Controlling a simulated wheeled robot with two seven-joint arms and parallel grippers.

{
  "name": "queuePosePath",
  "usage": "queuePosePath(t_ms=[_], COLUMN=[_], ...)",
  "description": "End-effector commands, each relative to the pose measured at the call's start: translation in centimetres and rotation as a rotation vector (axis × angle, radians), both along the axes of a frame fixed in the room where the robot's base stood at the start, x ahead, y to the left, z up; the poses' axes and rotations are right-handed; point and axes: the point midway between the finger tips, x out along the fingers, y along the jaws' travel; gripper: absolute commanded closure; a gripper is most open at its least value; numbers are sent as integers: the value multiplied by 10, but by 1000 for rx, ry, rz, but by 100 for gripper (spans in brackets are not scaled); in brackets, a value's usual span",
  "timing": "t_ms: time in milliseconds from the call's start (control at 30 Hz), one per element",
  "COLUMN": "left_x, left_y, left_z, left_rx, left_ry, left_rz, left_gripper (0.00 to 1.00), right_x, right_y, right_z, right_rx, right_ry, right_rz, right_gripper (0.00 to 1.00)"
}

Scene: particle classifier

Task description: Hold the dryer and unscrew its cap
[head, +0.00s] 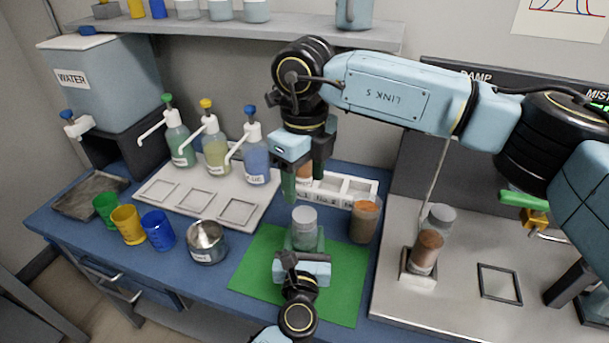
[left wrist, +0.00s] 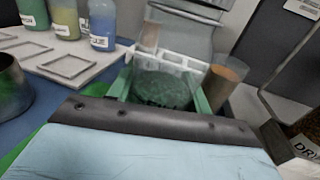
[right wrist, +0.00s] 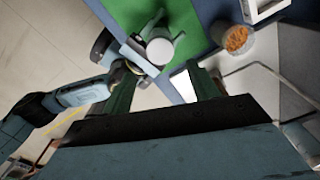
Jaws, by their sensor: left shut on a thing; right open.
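The dryer appears to be the clear jar with a pale grey cap (head: 304,214) on the green mat. My left gripper (head: 303,243) is shut around its body from the front. In the left wrist view the jar (left wrist: 162,88) shows dark grainy contents between the green fingers. My right gripper (head: 304,178) is open and empty, pointing down above and slightly behind the cap. In the right wrist view the round cap (right wrist: 160,51) lies beyond the open fingers, apart from them. The cap is on the jar.
A brown-filled clear cup (head: 365,221) stands close right of the jar, and a white rack (head: 345,189) behind it. A metal bowl (head: 206,242), coloured cups (head: 128,224) and pump bottles (head: 216,150) are on the left. A grey station (head: 455,300) is at right.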

Motion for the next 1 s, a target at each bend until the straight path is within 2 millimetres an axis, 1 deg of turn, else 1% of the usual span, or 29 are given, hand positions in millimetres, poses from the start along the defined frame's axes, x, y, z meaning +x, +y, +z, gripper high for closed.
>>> queuePosePath(t_ms=[67,167,400,600,767,967,1000], left_x=[0,0,0,0,0,0,0], left_y=[0,0,0,0,0,0,0], left_z=[-1,-1,-1,-1,-1,-1,-1], left_rx=[0,0,0,0,0,0,0], left_ry=[1,1,1,1,1,1,1], left_rz=[0,0,0,0,0,0,0], left_gripper=[100,100,100,100,100,100,100], right_x=[0,0,0,0,0,0,0], right_y=[0,0,-1,0,-1,-1,-1], right_z=[-3,-13,-50,-73,-80,-80,-80], right_rx=[0,-2,-2,-1,-1,-1,-1], right_ry=[1,3,3,2,1,1,1], right_rz=[-22,-30,-29,-28,-27,-27,-27], right_gripper=[40,40,40,40,40,40,42])
